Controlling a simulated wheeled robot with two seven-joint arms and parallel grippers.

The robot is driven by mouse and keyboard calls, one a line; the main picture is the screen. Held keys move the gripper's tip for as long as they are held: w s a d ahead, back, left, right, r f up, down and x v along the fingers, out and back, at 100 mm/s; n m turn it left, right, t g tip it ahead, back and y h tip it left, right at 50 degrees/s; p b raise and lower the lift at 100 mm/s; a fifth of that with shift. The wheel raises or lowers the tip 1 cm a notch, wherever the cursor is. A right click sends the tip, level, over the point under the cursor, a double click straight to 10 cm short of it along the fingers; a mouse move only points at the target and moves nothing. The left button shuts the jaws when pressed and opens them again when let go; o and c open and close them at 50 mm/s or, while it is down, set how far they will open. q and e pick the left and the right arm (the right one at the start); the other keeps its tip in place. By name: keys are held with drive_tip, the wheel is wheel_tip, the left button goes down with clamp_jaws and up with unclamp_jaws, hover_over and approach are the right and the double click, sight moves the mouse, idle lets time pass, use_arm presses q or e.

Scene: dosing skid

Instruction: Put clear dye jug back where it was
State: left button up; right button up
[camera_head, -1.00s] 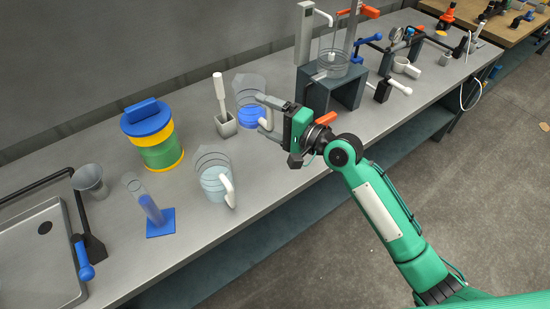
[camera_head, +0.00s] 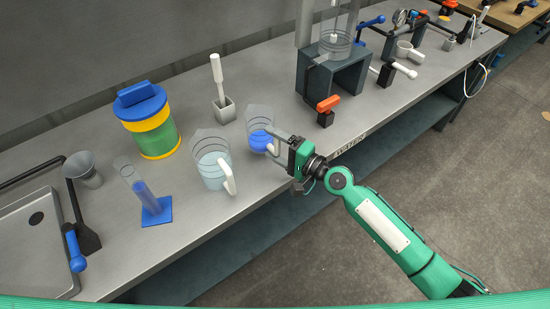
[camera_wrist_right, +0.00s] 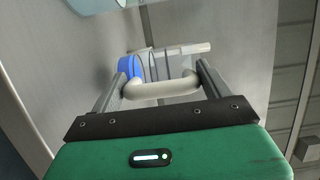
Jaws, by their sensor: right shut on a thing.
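The clear dye jug (camera_head: 260,124), with blue liquid in its lower part, is near the front edge of the bench. My right gripper (camera_head: 278,145) is shut on its white handle. In the right wrist view the handle (camera_wrist_right: 163,88) lies between the two fingers, with the blue liquid (camera_wrist_right: 128,68) and clear wall of the jug beyond. The jug looks roughly upright; I cannot tell whether its base touches the bench. My left gripper is not in view.
A second clear jug (camera_head: 211,158) with pale liquid stands close to the left. Behind are a white-handled tool in a grey holder (camera_head: 224,110) and a blue-lidded drum (camera_head: 148,120). A grey stand (camera_head: 335,80) and an orange-handled valve (camera_head: 326,111) are to the right.

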sight(275, 156)
wheel_tip(275, 156, down, 3)
drive_tip(key=shift+f+b, duration=0.2)
drive_tip(key=shift+b, duration=0.75)
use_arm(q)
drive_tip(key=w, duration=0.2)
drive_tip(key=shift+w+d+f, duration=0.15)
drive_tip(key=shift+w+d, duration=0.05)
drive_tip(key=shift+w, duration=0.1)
use_arm(e)
drive_tip(key=shift+f, duration=0.15)
drive_tip(key=shift+f, duration=0.15)
drive_tip(key=o, duration=1)
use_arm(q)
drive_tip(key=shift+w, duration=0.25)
use_arm(e)
drive_tip(key=shift+o, duration=0.2)
